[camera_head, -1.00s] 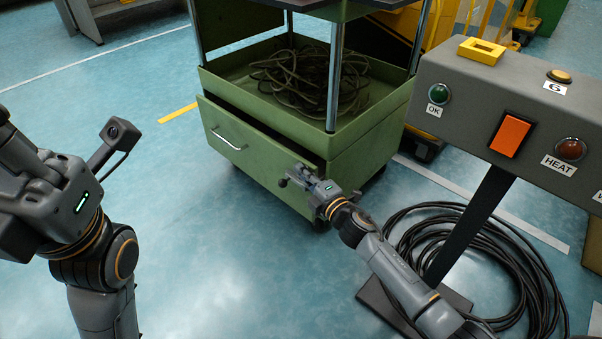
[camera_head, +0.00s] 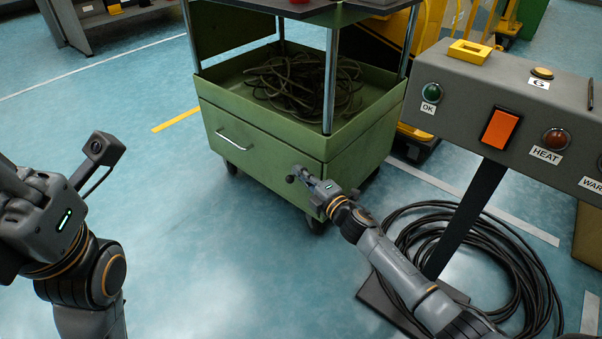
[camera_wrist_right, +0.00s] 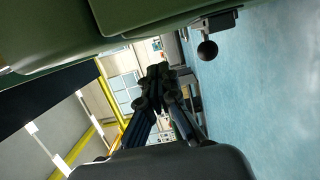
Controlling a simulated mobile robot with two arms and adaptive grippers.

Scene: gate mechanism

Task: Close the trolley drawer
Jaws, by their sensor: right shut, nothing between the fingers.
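The green trolley (camera_head: 352,141) stands in the middle of the head view. Its drawer (camera_head: 262,158), with a silver handle (camera_head: 229,141), now sits flush with the trolley body, with no gap showing at its top edge. My right gripper (camera_head: 296,174) is shut and empty, right by the lower right part of the drawer front; whether it touches the front I cannot tell. In the right wrist view its closed fingers (camera_wrist_right: 160,78) show below a green trolley surface (camera_wrist_right: 160,16). My left arm is at the left edge of the head view; its fingers are out of sight.
Coiled black cable (camera_head: 300,85) lies in the trolley's open tray. A grey control panel (camera_head: 466,80) on a slanted post stands at the right, with a cable coil (camera_head: 520,270) on the floor around its base. The blue floor left of the trolley is clear.

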